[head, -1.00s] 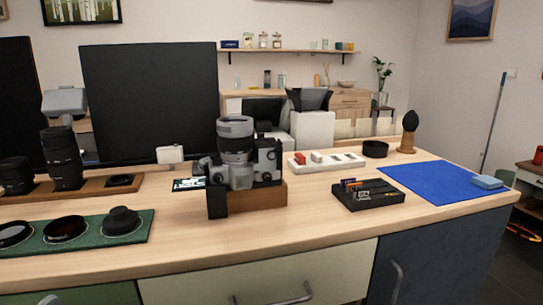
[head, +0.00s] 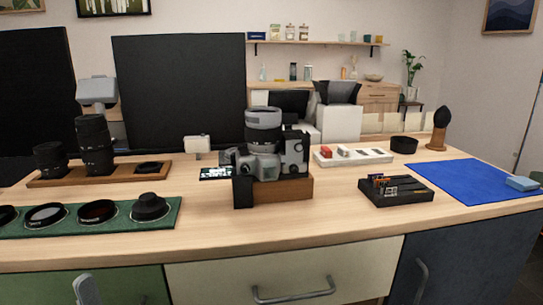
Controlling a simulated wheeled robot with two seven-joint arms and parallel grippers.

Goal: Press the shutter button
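A grey and black camera (head: 264,143) with a large upright lens sits on a wooden block (head: 292,189) near the middle of the wooden counter (head: 330,222). A dark flat piece hangs at the block's left front. The shutter button is too small to make out. Neither of my grippers can be seen on or near the camera. A small grey shape at the bottom left edge is too cut off to identify.
Lenses (head: 94,145) stand on a wooden tray at the left. A green mat (head: 165,219) holds round filters. A black organiser (head: 396,195), a white tray (head: 352,159) and a blue mat (head: 460,181) lie right. Clear counter lies before the camera.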

